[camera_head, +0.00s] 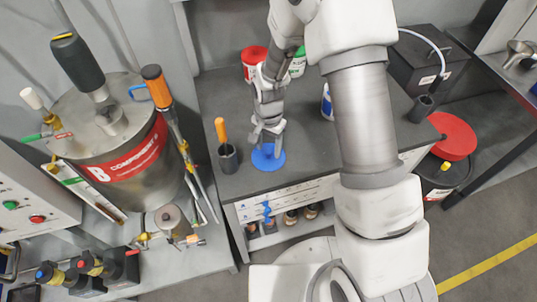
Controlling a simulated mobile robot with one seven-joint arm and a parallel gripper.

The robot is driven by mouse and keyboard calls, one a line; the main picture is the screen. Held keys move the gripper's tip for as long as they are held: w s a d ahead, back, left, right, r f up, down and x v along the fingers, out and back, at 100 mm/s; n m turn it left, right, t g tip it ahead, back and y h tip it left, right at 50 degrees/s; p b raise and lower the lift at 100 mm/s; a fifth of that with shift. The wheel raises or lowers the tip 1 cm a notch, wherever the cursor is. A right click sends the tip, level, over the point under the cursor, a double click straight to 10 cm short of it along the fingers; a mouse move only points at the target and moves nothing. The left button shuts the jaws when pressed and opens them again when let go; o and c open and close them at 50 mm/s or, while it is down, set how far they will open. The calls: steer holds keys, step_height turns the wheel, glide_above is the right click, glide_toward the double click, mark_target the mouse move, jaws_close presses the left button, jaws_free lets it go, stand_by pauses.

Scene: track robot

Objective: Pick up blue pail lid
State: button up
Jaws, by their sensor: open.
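The blue pail lid (268,159) is a flat blue disc lying on the dark grey worktop (310,155), near its front edge. My gripper (266,142) is open and points down at the lid from just above it. Its fingers cover part of the lid's far side. I cannot tell whether the fingertips touch the lid.
A dark cup with an orange-handled tool (228,157) stands left of the lid. Red (254,62) and green (298,64) lidded containers stand behind my gripper. A blue-and-white container (327,103) is partly behind my arm. A large metal tank (110,140) stands at left.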

steer(key=shift+f, duration=0.55)
jaws_close()
steer(key=shift+r, duration=0.1)
